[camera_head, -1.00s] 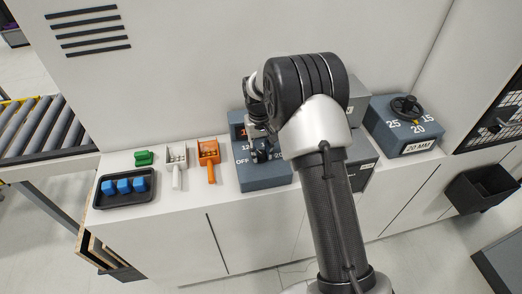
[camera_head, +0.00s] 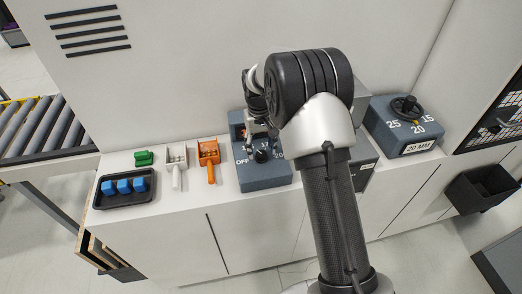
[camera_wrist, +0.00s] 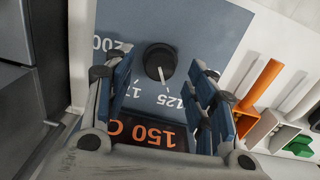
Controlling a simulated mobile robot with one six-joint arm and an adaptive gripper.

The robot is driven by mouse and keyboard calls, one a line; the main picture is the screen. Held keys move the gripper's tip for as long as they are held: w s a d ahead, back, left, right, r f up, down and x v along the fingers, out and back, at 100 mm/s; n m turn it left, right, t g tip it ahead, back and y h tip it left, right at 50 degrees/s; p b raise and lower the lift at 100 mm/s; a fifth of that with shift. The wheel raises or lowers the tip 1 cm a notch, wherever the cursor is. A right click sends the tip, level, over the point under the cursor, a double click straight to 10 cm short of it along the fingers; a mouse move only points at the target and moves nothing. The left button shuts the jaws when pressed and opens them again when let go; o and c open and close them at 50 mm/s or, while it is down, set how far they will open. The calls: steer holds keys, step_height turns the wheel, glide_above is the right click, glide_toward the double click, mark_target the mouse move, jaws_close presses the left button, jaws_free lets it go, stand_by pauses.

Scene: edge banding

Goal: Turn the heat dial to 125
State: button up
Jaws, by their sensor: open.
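The heat dial (camera_wrist: 158,60) is a round black knob on a blue-grey control box (camera_wrist: 215,22). Its white pointer faces the printed scale, between 175 and 125. The display (camera_wrist: 150,133) reads 150 C in orange, upside down in the wrist view. My gripper (camera_wrist: 163,70) is open, with one blue-padded finger on each side of the scale. Its tips are near the dial, and I see no grip on it. In the head view, my gripper (camera_head: 258,140) is just behind the dial (camera_head: 263,156) and partly hides the scale and display.
Left of the box are an orange scoop (camera_head: 209,155), a white scoop (camera_head: 177,165), a green block (camera_head: 144,158) and a black tray (camera_head: 112,199) with blue blocks. A second dial box (camera_head: 405,128), labelled 20 MM, stands to the right.

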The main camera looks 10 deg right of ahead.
mark_target(260, 154)
step_height(260, 154, up, 10)
steer(key=shift+a, duration=0.15)
steer(key=shift+f, duration=0.1)
stand_by(0.3)
steer(key=s+r+t+b, duration=0.1)
steer(key=s+r+b, duration=0.1)
steer(key=s+r, duration=0.45)
steer(key=s+r+t+b, duration=0.15)
steer(key=s+r, duration=0.25)
steer(key=s, duration=0.6)
steer(key=s+f+t+b, duration=0.1)
steer(key=s+f, duration=0.1)
steer(key=s, duration=0.7)
steer(key=s+f+t+b, duration=0.1)
steer(key=s+f+b, duration=0.1)
steer(key=s, duration=0.8)
steer(key=shift+s+d+f+m, duration=0.25)
steer(key=shift+d+f+m, duration=0.05)
steer(key=shift+f, duration=0.35)
